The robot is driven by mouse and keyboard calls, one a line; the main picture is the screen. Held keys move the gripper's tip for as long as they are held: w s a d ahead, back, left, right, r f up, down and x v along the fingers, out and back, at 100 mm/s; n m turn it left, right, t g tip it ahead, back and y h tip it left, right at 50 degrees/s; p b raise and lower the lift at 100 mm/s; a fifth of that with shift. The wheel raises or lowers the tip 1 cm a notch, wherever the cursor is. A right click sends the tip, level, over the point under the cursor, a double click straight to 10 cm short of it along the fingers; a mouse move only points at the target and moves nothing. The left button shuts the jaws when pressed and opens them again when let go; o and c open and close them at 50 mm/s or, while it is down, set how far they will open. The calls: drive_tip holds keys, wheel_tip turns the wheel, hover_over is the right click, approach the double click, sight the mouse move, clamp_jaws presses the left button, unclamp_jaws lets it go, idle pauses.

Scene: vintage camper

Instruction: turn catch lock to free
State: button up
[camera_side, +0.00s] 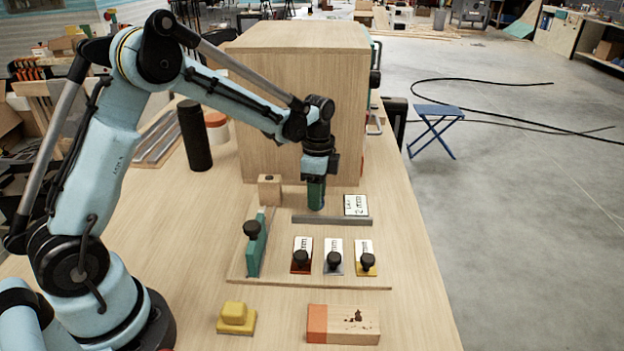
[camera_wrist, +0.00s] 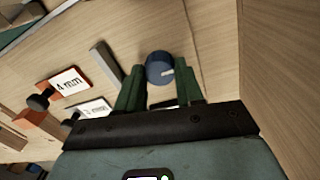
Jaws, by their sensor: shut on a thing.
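The catch lock looks to be the round blue knob (camera_wrist: 159,67) with a short pale mark on its face, in the wrist view. My gripper (camera_side: 316,204) points straight down in the side view, close in front of the large wooden box. Its two green fingers (camera_wrist: 160,80) stand on either side of the knob and are shut on it. In the side view the fingers mostly hide the knob, and I cannot read its setting.
The wooden box (camera_side: 300,90) stands close behind my gripper. A grey bar (camera_side: 335,219) and a white label card (camera_side: 356,205) lie beside it. In front are a teal piece (camera_side: 255,250), several black-knobbed pieces, a yellow block (camera_side: 236,313) and an orange-ended wood block (camera_side: 350,325).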

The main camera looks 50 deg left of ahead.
drive_tip(key=shift+c, duration=0.6)
drive_tip(key=shift+n, duration=0.3)
drive_tip(key=n, duration=1.2)
drive_tip(key=shift+n+t, duration=0.4)
drive_tip(key=n, duration=0.4)
drive_tip(key=shift+s, duration=0.1)
drive_tip(key=shift+n, duration=0.4)
drive_tip(key=o, duration=1)
